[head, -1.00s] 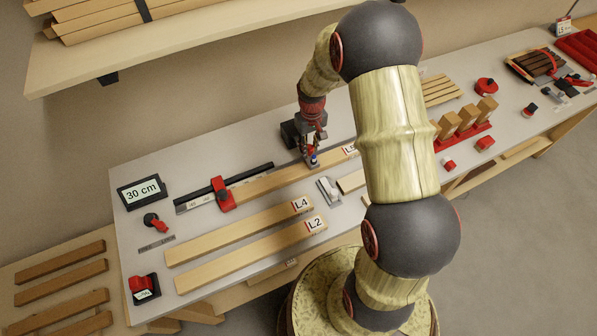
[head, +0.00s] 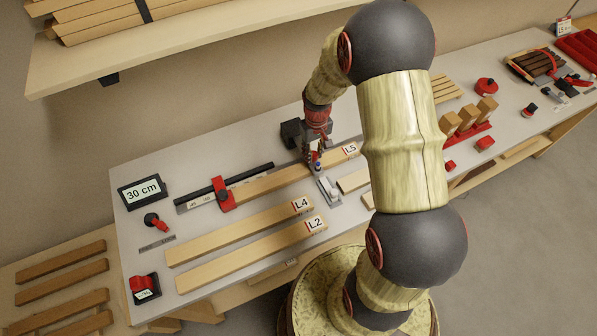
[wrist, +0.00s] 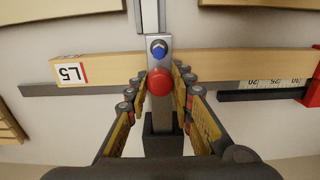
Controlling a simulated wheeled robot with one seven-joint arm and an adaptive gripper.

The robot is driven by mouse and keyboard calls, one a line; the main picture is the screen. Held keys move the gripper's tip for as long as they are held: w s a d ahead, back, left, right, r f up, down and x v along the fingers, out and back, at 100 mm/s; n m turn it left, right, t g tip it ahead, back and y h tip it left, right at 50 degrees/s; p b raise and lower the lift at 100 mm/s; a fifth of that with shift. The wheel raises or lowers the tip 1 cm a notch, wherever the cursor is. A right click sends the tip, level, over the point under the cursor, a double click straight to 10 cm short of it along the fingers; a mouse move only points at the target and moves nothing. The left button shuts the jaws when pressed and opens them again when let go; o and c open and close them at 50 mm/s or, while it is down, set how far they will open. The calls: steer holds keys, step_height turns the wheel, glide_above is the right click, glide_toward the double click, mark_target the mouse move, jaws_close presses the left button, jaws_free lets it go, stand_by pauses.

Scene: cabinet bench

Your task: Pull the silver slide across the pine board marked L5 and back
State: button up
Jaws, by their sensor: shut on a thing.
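The pine board marked L5 (head: 268,185) lies along a black fence; its labelled end is right of my gripper in the head view, and the board also shows in the wrist view (wrist: 110,67). The silver slide (wrist: 160,62) crosses over the board, with a blue knob (wrist: 158,46) and a round red knob (wrist: 159,83) on it. My gripper (head: 316,160) is shut on the red knob, with a finger on either side in the wrist view. In the head view my gripper hides most of the slide.
A red stop (head: 222,195) sits on the scaled fence at the board's left end. Boards L4 (head: 240,232) and L2 (head: 252,254) lie in front. A grey metal rest (head: 329,190) stands just before my gripper. A shelf hangs above.

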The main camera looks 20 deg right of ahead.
steer(key=shift+s+f, duration=0.1)
steer(key=shift+s, duration=0.05)
steer(key=shift+w+b, duration=0.4)
steer(key=shift+w, duration=4.05)
steer(key=o, duration=0.9)
steer(key=shift+o, duration=0.2)
steer(key=shift+r, duration=0.2)
step_height(320, 180, up, 9)
steer(key=p, duration=0.5)
steer(key=shift+f, duration=0.15)
